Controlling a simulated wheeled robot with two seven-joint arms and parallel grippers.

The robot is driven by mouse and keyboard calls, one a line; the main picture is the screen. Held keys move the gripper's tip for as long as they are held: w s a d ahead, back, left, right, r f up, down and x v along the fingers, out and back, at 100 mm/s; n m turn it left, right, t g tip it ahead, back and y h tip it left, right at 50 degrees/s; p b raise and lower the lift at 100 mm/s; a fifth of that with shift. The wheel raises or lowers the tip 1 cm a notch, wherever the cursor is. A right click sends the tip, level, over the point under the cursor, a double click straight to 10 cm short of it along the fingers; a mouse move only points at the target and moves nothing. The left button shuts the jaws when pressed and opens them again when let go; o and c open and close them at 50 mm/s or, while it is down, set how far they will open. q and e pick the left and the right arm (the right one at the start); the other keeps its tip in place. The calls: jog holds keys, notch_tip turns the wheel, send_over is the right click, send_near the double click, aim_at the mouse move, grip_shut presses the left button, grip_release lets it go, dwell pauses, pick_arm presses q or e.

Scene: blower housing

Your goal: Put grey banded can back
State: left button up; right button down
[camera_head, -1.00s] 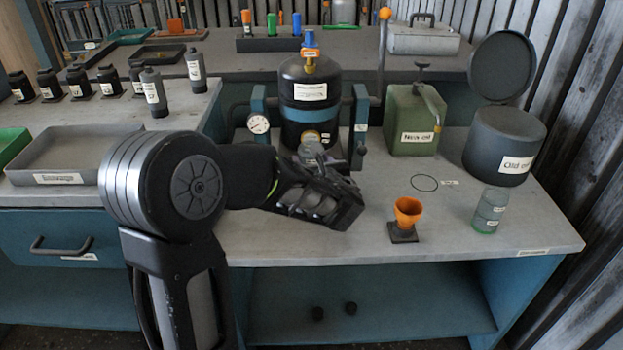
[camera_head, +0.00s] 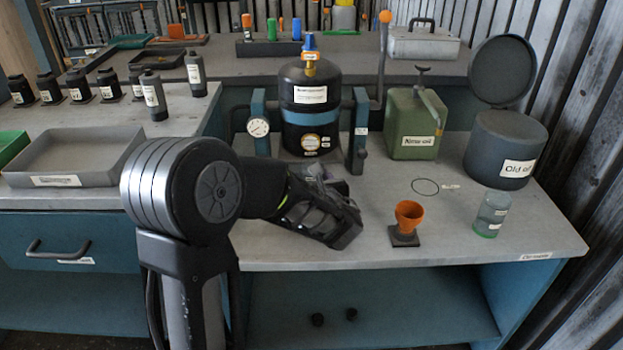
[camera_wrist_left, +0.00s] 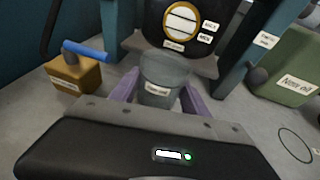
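A grey can (camera_wrist_left: 161,72) with a pale label stands between the two purple fingers of my left gripper (camera_wrist_left: 158,88) in the left wrist view. The fingers touch its sides, and the gripper body hides its lower part. In the head view my left gripper (camera_head: 318,205) reaches over the bench in front of the black tank (camera_head: 310,95), and the arm mostly hides the can. I cannot tell whether the can touches the bench. My right gripper is out of view.
A yellow block with a blue lever (camera_wrist_left: 75,72) lies left of the can. An orange funnel cup (camera_head: 408,215), a glass jar (camera_head: 491,213), a green oil canister (camera_head: 412,125) and a dark drum (camera_head: 500,145) stand right. A grey tray (camera_head: 70,158) and bottles (camera_head: 153,95) are left.

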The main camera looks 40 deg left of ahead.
pick_arm(q)
jog(key=o, duration=0.4)
jog(key=shift+r, duration=0.2)
jog(key=p+v, duration=0.2)
jog(key=v, duration=1)
jog(key=shift+f, duration=0.1)
